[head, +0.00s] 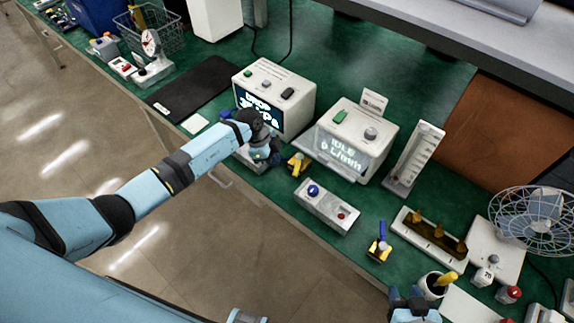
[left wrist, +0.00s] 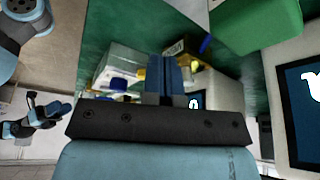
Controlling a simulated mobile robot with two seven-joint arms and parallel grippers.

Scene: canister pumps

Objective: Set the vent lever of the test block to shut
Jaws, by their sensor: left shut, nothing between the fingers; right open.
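My left gripper (head: 268,150) is in front of the left display box, low over the bench's front edge. Its blue fingers (left wrist: 165,78) are shut with nothing between them. A pale block (head: 247,160) under this gripper is mostly hidden by it; I cannot make out a vent lever or its setting there. A separate light grey block (head: 326,206) with a blue knob and a red button lies to the right, apart from the gripper. I cannot tell for sure which is the test block. My right gripper (head: 413,298) is open at the bottom edge, partly cut off.
The left display box (head: 288,93) and the right display box (head: 362,125) stand behind. A small yellow tool (head: 298,163) lies close right of my left gripper. A blue and yellow clamp-like piece (head: 380,246), a peg rack (head: 430,234) and a fan (head: 541,215) are further right.

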